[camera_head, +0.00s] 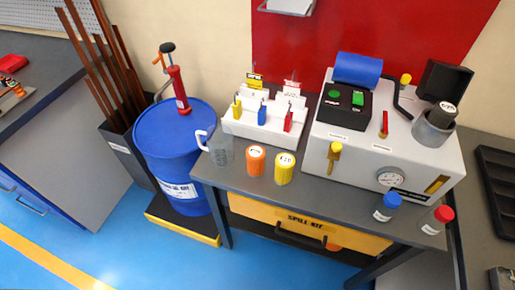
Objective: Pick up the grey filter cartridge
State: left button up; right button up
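A dark grey cylinder with a round white label on top, which looks like the grey filter cartridge (443,115), stands slightly tilted in a lighter grey round housing (432,132). The housing is at the right end of the light grey machine (335,175), and its lower part hides the bottom of the cartridge. A black lid (445,80) stands open behind it. An orange cartridge (256,162) and a yellow cartridge (284,170) with similar labels stand on the table at the machine's left. Neither of my grippers is in view.
A blue-capped bottle (386,207) and a red-capped bottle (437,220) stand at the table's (310,202) front right. A clear jug (218,147) and white rack (262,125) are left. A blue drum (172,145) stands beside the table. A black tray (497,185) lies far right.

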aim_at(443, 113)
jog(key=z, duration=1.25)
